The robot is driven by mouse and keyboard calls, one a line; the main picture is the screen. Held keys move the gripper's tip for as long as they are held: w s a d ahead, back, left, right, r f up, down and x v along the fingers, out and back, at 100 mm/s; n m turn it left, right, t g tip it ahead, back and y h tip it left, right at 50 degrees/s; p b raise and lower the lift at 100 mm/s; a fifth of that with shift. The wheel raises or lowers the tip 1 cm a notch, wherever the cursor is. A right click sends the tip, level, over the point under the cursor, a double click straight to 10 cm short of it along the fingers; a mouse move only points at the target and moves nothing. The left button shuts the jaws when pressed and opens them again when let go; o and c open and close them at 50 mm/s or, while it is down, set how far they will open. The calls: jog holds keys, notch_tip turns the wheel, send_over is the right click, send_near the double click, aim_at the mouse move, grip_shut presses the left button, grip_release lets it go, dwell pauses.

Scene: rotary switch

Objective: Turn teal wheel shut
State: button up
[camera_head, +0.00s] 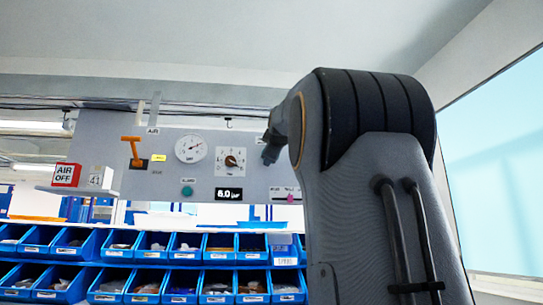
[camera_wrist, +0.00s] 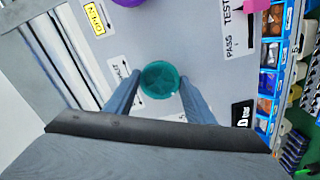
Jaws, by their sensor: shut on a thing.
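The teal wheel (camera_wrist: 159,80) is round and stands on the grey panel in the wrist view. The two blue-grey fingers of my gripper (camera_wrist: 161,78) are on either side of it, shut on it. A small white label with dark print (camera_wrist: 120,70) lies left of the wheel. A yellow OPEN label (camera_wrist: 95,18) is at upper left. In the head view my arm covers the right part of the panel, and I cannot see the wheel there. Only part of my gripper (camera_head: 271,148) shows beside the arm.
The grey panel (camera_head: 120,132) also carries an orange lever (camera_head: 132,150), a gauge (camera_head: 191,148), a rotary dial (camera_head: 235,160), a teal button (camera_head: 187,190), and a digital display (camera_head: 229,195). A pink switch (camera_wrist: 257,5) sits by the TEST/PASS label. Blue bins (camera_head: 150,285) stand below.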

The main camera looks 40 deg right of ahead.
jog(key=m+b, duration=0.1)
jog(key=m, duration=2.3)
jog(key=shift+w+a, duration=0.1)
jog(key=shift+m, duration=0.3)
jog(key=o, duration=1)
jog(key=shift+o, duration=0.2)
jog(key=b+v, duration=0.3)
jog(key=v, duration=0.5)
